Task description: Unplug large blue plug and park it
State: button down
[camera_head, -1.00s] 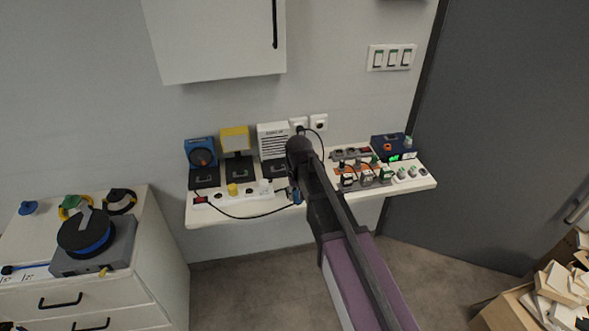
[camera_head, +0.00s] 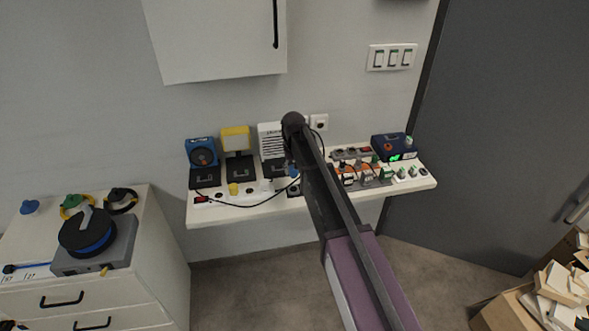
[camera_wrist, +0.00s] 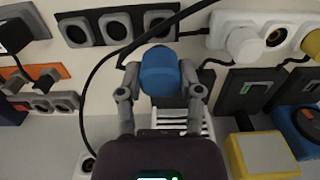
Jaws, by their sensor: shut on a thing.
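My gripper (camera_wrist: 160,82) is shut on the large blue plug (camera_wrist: 158,66), with one finger on each side of its round body. In the head view the blue plug (camera_head: 293,171) shows beside my dark arm, which hides most of the gripper. The plug appears raised above the white shelf (camera_head: 240,212). In the wrist view a dark panel with three grey-rimmed sockets (camera_wrist: 122,27) lies beyond the plug, and its sockets look empty. The plug's prongs are hidden.
A black cable (camera_wrist: 95,78) loops close past the plug. A white power strip (camera_wrist: 222,20) holds a white plug (camera_wrist: 243,45) and a yellow plug (camera_wrist: 312,43). An orange-and-black plug group (camera_wrist: 22,80) stands to the left. A yellow lamp (camera_wrist: 262,155) is near.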

jog(key=shift+f, duration=0.15)
jog(key=shift+f+b, duration=2.65)
jog(key=shift+b, duration=0.15)
jog(key=shift+f+b, duration=0.65)
dwell(1.3)
jog(key=shift+c, duration=0.9)
grip_release()
